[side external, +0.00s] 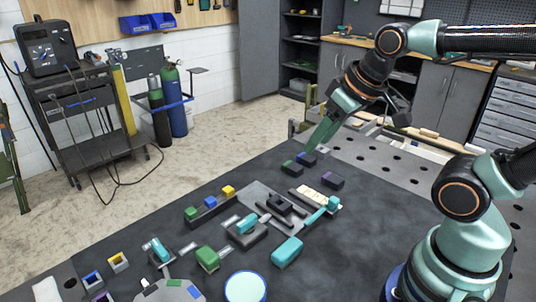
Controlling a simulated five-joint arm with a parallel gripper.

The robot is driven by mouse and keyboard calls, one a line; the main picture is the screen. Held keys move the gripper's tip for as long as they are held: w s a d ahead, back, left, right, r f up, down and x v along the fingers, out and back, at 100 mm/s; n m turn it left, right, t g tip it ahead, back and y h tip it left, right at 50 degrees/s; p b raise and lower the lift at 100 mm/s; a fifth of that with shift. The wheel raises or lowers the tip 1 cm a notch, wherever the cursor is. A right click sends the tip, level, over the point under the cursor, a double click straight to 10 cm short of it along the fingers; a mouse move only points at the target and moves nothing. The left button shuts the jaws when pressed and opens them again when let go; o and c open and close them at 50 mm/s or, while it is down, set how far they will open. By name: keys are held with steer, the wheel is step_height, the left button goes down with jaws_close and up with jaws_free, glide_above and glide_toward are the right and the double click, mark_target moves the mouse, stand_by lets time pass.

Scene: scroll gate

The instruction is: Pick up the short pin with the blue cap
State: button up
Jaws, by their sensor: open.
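Two blue-topped things show. A dark piece with a blue top (306,158) stands at the far side of the dark mat, between a green-topped piece (292,168) and a purple-topped piece (332,182). A blue cap (210,202) sits in a dark rack between a green cap (190,213) and a yellow cap (228,191). Pin lengths are too small to tell. My gripper (312,149) is open and points down just above the far blue-topped piece. Its fingertips are close to that piece; whether they touch it cannot be told.
A grey plate (262,194) with dark bars and teal handles lies mid-mat. Teal blocks (287,252), a green block (207,258) and a round pale disc (246,287) are nearer. Small coloured square frames (118,262) stand at left. The mat's right side (380,215) is mostly clear.

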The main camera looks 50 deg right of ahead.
stand_by(0.3)
steer(key=shift+o, duration=1.2)
